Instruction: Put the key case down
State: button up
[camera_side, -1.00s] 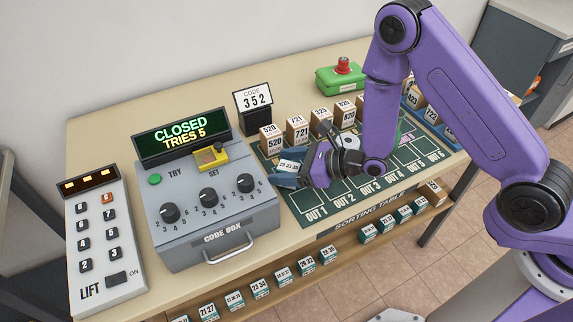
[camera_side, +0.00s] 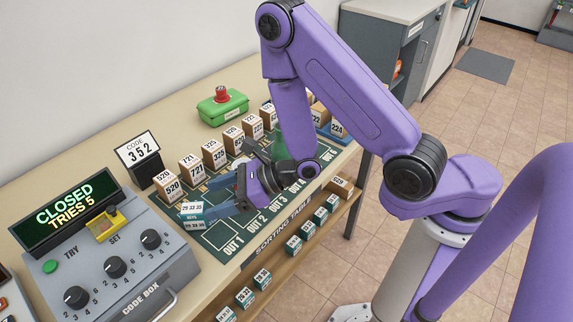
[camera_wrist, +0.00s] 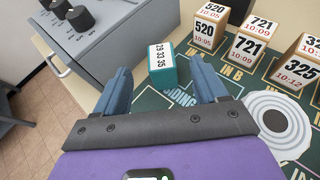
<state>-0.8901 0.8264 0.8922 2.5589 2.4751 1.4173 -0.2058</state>
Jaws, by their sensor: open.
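The key case (camera_side: 192,208) is a small teal block with white labels reading 29 33 35. It stands upright at the left end of the green mat (camera_side: 222,234), beside the code box. In the wrist view the key case (camera_wrist: 162,66) sits by the mat's SIDING lettering, in the gap between my two blue fingertips. My gripper (camera_side: 214,209) is low over the mat and open, with a clear gap between each finger and the case. The side view partly hides the fingers' far sides.
The grey code box (camera_side: 110,265) stands close on the left. Several numbered cartons (camera_side: 168,184) line the mat's back edge.

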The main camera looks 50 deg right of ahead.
jog(key=shift+a+r, duration=0.2)
jog(key=shift+a, duration=0.05)
jog(key=s+a+r+n+g+y, duration=0.55)
jog(key=s+r+n+g, duration=0.25)
jog(key=s+n+g, duration=0.3)
jog(key=s+d+r+n+g+h, duration=0.2)
jog(key=s+n+g+h, duration=0.1)
jog(key=s+n+g, duration=0.3)
jog(key=s+d+r+n+t+h, duration=0.1)
jog(key=s+d+n+t+h, duration=0.1)
jog(key=d+n+h, duration=0.2)
jog(key=s+d+n+t+h, duration=0.2)
jog(key=d+n+t+h, duration=0.1)
jog(key=d+n, duration=0.8)
jog(key=s+d+r+n+t+h, duration=0.1)
jog(key=s+d+n+t+h, duration=0.1)
jog(key=d+n+h, duration=0.2)
jog(key=d+n, duration=0.3)
jog(key=d, duration=0.1)
jog(key=shift+s+r+n+t+h, duration=0.3)
jog(key=shift+h, duration=0.05)
